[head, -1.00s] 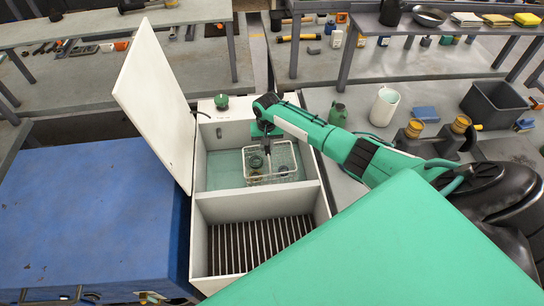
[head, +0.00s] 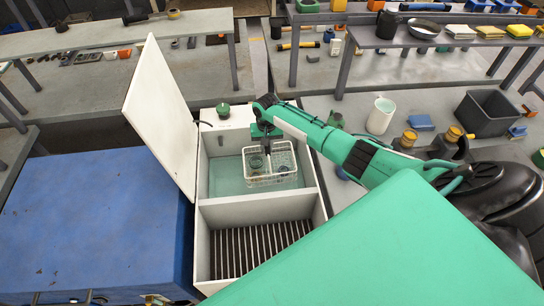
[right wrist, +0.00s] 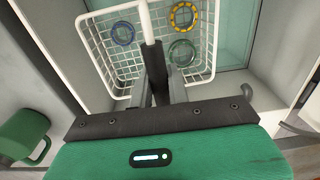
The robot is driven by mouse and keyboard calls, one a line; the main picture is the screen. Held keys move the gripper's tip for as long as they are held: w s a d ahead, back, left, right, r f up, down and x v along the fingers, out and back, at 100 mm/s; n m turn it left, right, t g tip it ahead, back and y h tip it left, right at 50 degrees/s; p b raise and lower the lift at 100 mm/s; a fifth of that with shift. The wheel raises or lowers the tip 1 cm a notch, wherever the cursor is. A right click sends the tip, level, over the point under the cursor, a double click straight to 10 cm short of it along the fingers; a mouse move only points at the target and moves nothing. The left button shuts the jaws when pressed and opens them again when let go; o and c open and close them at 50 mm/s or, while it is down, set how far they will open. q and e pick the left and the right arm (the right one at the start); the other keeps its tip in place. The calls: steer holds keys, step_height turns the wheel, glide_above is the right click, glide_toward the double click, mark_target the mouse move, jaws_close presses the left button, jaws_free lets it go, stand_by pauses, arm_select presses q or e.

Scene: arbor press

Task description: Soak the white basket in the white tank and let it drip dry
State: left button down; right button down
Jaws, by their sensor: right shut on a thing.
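The white tank (head: 204,215) stands open, its white lid (head: 160,115) tilted up at the left. Its far compartment holds teal liquid (head: 227,176); its near compartment has a dark slatted rack (head: 255,250). The white wire basket (head: 284,178) is in the far compartment, toward its right side. I cannot tell whether its bottom is in the liquid or just above it. My right gripper (head: 266,147) is above the basket, shut on its white handle (right wrist: 149,25). In the right wrist view the basket (right wrist: 100,45) holds blue, yellow and green rings. My left gripper is not in view.
A green knob (head: 223,110) sits on the tank's far ledge. A blue box-like surface (head: 90,225) is close on the left.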

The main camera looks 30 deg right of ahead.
step_height(320, 180, up, 4)
steer(key=p, duration=0.3)
steer(key=shift+f, duration=0.1)
step_height(320, 180, up, 2)
step_height(320, 180, up, 8)
stand_by(0.6)
stand_by(3.4)
